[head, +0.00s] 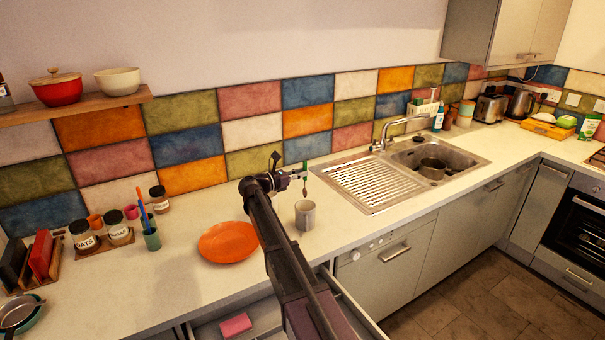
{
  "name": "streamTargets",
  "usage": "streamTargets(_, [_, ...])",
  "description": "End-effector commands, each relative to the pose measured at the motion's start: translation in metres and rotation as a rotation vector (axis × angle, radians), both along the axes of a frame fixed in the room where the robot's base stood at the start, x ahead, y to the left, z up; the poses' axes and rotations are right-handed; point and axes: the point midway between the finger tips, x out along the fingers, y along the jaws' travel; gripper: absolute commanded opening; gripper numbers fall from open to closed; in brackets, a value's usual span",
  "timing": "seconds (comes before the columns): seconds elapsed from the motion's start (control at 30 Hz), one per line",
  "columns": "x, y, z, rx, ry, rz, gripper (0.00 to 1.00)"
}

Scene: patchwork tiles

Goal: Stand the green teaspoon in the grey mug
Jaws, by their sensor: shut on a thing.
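The grey mug (305,215) stands upright on the white counter, right of an orange plate. My gripper (302,174) is above the mug and shut on the green teaspoon (305,168). The teaspoon hangs roughly upright, its green handle up and its darker bowl end pointing down. Its lower end appears above the mug's rim, apart from it. My arm comes up from the bottom of the picture and passes left of the mug. The inside of the mug is mostly hidden at this angle.
The orange plate (228,242) lies left of my arm. A green cup with utensils (151,239) and several jars stand farther left. The sink's ribbed drainer (368,182) is to the right. An open drawer (345,300) with a pink item (235,326) is below the counter's front edge.

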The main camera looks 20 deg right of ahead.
Motion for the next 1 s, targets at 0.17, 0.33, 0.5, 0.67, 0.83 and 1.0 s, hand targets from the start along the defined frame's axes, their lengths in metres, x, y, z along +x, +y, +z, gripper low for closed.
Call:
streamTargets(0.17, [0.000,0.000,-0.012,0.000,0.000,0.000,0.00])
streamTargets(0.33, [0.000,0.000,-0.020,0.000,0.000,0.000,0.00])
streamTargets(0.5, [0.000,-0.001,-0.028,0.000,0.000,-0.001,0.00])
streamTargets(0.67, [0.000,-0.001,-0.036,0.000,0.000,-0.001,0.00])
streamTargets(0.83, [0.000,-0.001,-0.044,0.000,0.000,-0.001,0.00])
streamTargets(1.0, [0.000,-0.001,-0.052,0.000,0.000,-0.001,0.00])
